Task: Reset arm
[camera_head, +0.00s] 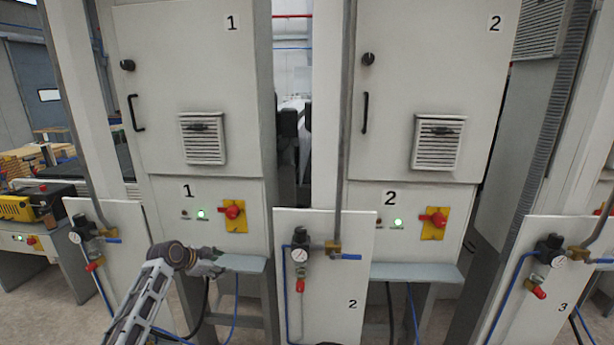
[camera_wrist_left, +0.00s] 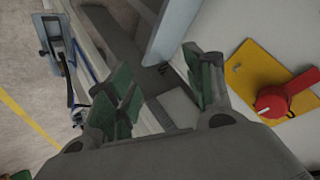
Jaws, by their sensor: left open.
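My left gripper (camera_head: 210,264) is in front of cabinet 1 (camera_head: 190,80), low and near the left end of its small grey shelf (camera_head: 243,263). It also shows in the left wrist view (camera_wrist_left: 160,88), with its dark green finger pads spread and nothing between them. The red rotary switch (camera_head: 232,210) on its yellow plate is above and to the right of the gripper. In the left wrist view the red switch (camera_wrist_left: 272,100) lies to the right, apart from the fingers. My right gripper is in neither view.
Cabinet 2 (camera_head: 430,80) stands to the right, with its own red switch (camera_head: 437,217) and lit green lamp (camera_head: 397,222). Panel 2 (camera_head: 340,300), with a pressure gauge (camera_head: 299,255), juts out between the cabinets. Blue hoses hang low. A yellow machine (camera_head: 17,207) stands far left.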

